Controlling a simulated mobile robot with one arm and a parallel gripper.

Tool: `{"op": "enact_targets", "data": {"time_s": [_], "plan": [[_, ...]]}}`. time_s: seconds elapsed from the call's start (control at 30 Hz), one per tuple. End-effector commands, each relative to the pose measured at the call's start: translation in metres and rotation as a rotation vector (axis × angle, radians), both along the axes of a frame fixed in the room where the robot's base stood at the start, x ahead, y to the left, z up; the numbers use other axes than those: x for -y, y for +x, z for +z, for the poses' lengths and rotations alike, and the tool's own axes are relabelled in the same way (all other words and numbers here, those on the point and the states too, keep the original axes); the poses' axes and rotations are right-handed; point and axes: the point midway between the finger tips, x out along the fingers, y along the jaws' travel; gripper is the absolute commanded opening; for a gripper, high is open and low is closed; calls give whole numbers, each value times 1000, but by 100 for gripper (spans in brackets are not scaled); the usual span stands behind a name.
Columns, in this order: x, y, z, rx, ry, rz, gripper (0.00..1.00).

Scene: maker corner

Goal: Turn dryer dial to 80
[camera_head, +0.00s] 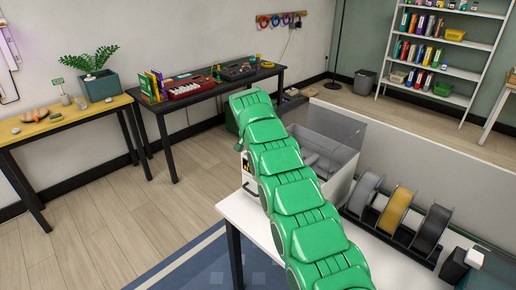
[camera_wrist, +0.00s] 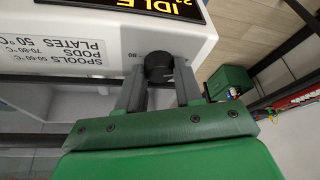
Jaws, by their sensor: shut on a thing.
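The dryer (camera_wrist: 110,22) is a white machine with a dark display reading IDLE in orange and a label listing spools, pods and plates temperatures. Its black round dial (camera_wrist: 158,66) sits on the front, with a small "80" mark to its left in the wrist view. My gripper (camera_wrist: 158,80) has its two grey fingers on either side of the dial and is shut on it. The dial's pointer cannot be made out. In the head view my green arm reaches to the dryer (camera_head: 247,172) and hides most of it, along with the gripper and dial.
The dryer stands on a white table (camera_head: 237,212). A clear-walled box (camera_head: 340,135) is beside my arm, and a rack of filament spools (camera_head: 395,208) stands to the right. A dark table (camera_head: 205,92) with tools is behind. The wooden floor at left is clear.

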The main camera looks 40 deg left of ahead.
Motion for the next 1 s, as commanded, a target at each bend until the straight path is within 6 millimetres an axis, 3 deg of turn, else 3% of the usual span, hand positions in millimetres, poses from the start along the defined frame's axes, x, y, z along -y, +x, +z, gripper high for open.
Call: {"op": "enact_targets", "data": {"time_s": [0.27,0.3,0.43,0.77,1.0], "plan": [[-1,-1,-1,-1,0,0,5],[0,-1,-1,-2,-1,0,40],[0,-1,0,-1,0,0,59],[0,-1,1,-1,0,0,59],[2,-5,15,0,1,-1,59]]}}
